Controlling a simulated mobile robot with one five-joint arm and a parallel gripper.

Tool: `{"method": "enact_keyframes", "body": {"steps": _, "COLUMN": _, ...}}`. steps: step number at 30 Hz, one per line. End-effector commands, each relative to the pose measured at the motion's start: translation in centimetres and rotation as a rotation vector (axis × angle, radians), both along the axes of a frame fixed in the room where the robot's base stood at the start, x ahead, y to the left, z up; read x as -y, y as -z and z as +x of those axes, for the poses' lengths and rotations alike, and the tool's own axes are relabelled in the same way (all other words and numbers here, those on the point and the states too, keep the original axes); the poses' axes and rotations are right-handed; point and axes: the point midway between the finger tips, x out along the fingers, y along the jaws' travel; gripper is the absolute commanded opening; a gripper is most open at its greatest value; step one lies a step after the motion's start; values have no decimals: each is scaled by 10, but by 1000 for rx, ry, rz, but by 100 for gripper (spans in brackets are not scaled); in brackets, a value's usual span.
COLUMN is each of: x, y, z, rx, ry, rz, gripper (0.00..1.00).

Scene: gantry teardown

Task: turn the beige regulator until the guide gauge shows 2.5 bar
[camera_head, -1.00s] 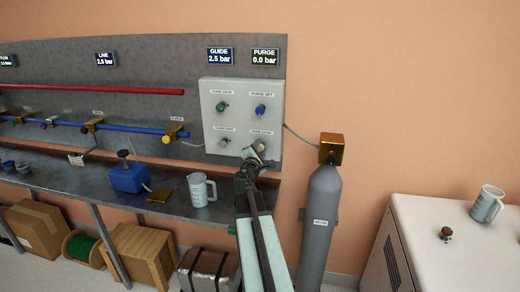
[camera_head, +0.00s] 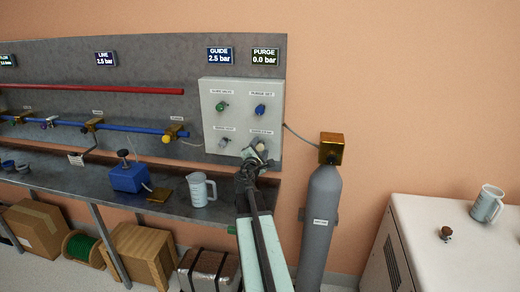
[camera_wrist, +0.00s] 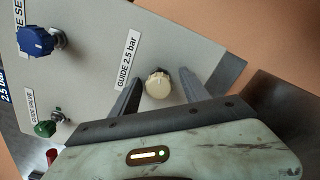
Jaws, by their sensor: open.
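The beige regulator (camera_wrist: 158,84) is a round ribbed knob on the white panel (camera_head: 211,118), beside a label that reads GUIDE 2.5 bar. In the head view the beige regulator (camera_head: 260,146) is at the panel's lower right, partly covered by my gripper (camera_head: 252,153). In the wrist view my gripper (camera_wrist: 160,97) is open, with one finger on each side of the knob and visible space between them and it. The guide gauge (camera_head: 220,56) above the panel reads 2.5 bar.
The panel also carries a blue knob (camera_head: 260,110), a green knob (camera_head: 222,107) and a pale knob (camera_head: 224,142). The purge gauge (camera_head: 265,56) reads 0.0 bar. A grey gas cylinder (camera_head: 319,220) stands right of my arm. A jug (camera_head: 199,190) is on the bench.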

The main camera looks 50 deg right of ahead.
Motion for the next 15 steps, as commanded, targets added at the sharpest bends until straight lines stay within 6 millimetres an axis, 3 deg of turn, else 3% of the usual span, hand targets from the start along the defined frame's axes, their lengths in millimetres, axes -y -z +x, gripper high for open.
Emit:
{"method": "enact_keyframes", "body": {"steps": 5, "x": -10, "y": 0, "z": -7, "rx": 0, "ry": 0, "rz": 0, "gripper": 54}}
{"method": "enact_keyframes", "body": {"steps": 15, "x": -62, "y": 0, "z": -40, "rx": 0, "ry": -1, "rz": 0, "gripper": 54}}
